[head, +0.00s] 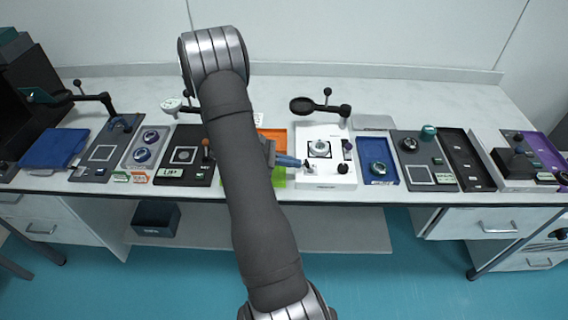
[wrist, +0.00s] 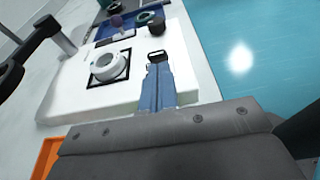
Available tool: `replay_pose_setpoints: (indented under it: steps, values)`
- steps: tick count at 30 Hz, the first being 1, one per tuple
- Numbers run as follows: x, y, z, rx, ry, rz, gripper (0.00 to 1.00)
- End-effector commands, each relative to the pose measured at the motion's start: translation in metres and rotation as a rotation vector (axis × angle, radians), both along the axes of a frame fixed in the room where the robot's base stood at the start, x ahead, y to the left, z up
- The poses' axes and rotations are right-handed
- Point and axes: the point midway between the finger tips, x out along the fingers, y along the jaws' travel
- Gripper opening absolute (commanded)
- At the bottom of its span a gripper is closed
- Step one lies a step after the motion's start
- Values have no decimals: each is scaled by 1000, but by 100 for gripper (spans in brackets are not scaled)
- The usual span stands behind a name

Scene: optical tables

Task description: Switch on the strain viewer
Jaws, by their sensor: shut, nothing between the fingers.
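A white instrument base (head: 345,181), which appears to be the strain viewer, stands near the bench's front edge; its label is unreadable. It carries a pale ring (head: 319,148) on a black square and a dark round disc (head: 302,105) on an arm behind. A black knob (head: 342,168) sits at its front right. My gripper (head: 306,163) is shut and empty, low over the base's front left. In the wrist view the base (wrist: 80,102) lies under the blue fingers (wrist: 157,66). A small dark-framed part, perhaps a switch (wrist: 157,56), is just beyond the fingertips; I cannot tell whether they touch.
An orange tray (head: 273,134) stands left of the base, partly hidden by my arm. A blue tray (head: 390,184) with a knob stands close on its right. More instruments fill both sides of the bench. The bench strip behind is mostly clear.

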Motion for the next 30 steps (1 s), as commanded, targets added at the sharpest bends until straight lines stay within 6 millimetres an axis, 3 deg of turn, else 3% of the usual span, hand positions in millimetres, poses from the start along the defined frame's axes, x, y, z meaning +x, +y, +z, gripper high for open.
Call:
replay_pose_setpoints:
  steps: [30]
  values:
    - [0,-5,9,135,-4,-2,0]
